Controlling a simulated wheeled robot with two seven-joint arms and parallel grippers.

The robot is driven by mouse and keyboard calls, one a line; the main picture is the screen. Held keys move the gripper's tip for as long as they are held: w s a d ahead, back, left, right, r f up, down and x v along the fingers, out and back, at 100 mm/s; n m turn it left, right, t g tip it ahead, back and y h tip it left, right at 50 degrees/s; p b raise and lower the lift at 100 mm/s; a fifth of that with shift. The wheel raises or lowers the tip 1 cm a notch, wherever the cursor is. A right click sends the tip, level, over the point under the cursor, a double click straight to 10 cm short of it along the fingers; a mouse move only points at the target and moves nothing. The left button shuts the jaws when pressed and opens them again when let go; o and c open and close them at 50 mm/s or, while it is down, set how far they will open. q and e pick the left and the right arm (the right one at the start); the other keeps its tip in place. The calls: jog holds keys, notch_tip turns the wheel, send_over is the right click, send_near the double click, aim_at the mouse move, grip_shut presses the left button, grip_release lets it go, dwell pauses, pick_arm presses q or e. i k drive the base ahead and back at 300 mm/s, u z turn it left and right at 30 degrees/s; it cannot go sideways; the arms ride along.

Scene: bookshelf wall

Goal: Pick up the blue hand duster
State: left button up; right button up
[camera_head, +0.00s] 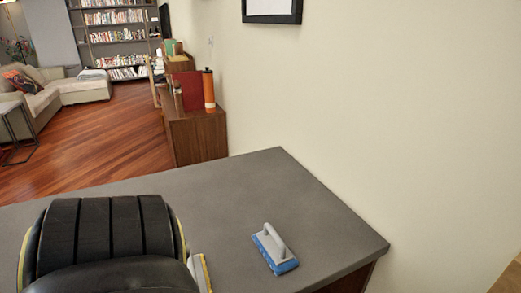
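The blue hand duster (274,251) lies on the grey tabletop (215,200), near its right front part. It has a light grey arched handle on top and a blue pad underneath. It stands free, with bare tabletop around it. Neither my left nor my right gripper shows in this view, so I cannot see whether they are open or shut.
A large black ribbed shape covers the lower left of the tabletop. A pale, yellow-edged piece beside it is too cut off to identify. A cream wall (400,130) runs along the right. Behind stands a wooden cabinet (197,138) with an orange bottle (208,90).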

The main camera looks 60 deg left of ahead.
aim_at(281, 259)
jog(key=u, duration=2.25)
jog(key=k, duration=0.4)
jog(key=u, duration=0.3)
jog(key=i, duration=0.55)
jog(key=u, duration=0.05)
